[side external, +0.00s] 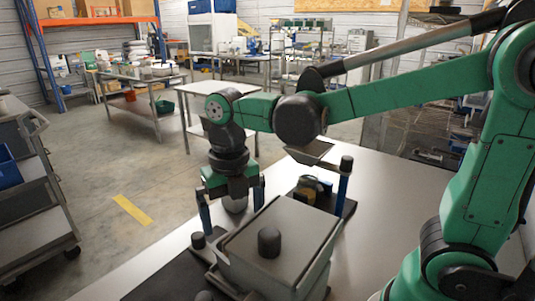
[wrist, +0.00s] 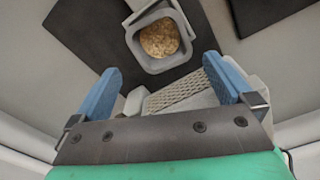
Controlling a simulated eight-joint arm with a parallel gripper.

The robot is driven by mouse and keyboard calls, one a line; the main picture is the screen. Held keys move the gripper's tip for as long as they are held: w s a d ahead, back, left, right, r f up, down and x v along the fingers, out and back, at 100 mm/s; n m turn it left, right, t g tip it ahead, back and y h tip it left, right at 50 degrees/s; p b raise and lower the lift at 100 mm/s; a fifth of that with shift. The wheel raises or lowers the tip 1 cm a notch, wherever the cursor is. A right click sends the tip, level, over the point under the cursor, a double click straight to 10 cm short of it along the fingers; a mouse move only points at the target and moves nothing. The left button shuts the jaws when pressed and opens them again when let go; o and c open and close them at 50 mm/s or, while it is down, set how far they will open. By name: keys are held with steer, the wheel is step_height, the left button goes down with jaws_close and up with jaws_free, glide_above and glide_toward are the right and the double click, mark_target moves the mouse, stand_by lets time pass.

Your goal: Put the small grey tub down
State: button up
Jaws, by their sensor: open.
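A small grey tub (wrist: 134,42) with a rounded square rim lies ahead of my fingertips in the wrist view. It holds brown granular material. It appears to stand on a dark mat (wrist: 85,40). My gripper (wrist: 163,82) is open, with its two blue fingers apart and nothing between the tips. In the side view my gripper (side external: 232,212) points down behind a large grey box. A pale grey rounded thing (side external: 236,204) shows between the fingers there, perhaps the tub; its lower part is hidden by the box.
The large grey box (side external: 275,240) with a dark knob (side external: 269,242) on its lid stands in front of my gripper. The table's right side (side external: 385,195) is clear.

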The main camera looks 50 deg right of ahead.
steer(key=shift+r, duration=2.7)
steer(key=shift+f, duration=4.95)
steer(key=shift+f, duration=0.15)
steer(key=shift+f, duration=0.6)
steer(key=shift+r, duration=9.4)
steer(key=m, duration=2.2)
glide_above(235, 234)
steer(key=w+d, duration=0.1)
steer(key=w, duration=0.1)
step_height(235, 234, down, 6)
steer(key=m, duration=0.2)
steer(key=d+f+m, duration=0.1)
steer(key=m, duration=0.3)
steer(key=shift+w+d+f, duration=0.15)
steer(key=shift+w+f, duration=0.05)
steer(key=shift+f, duration=0.05)
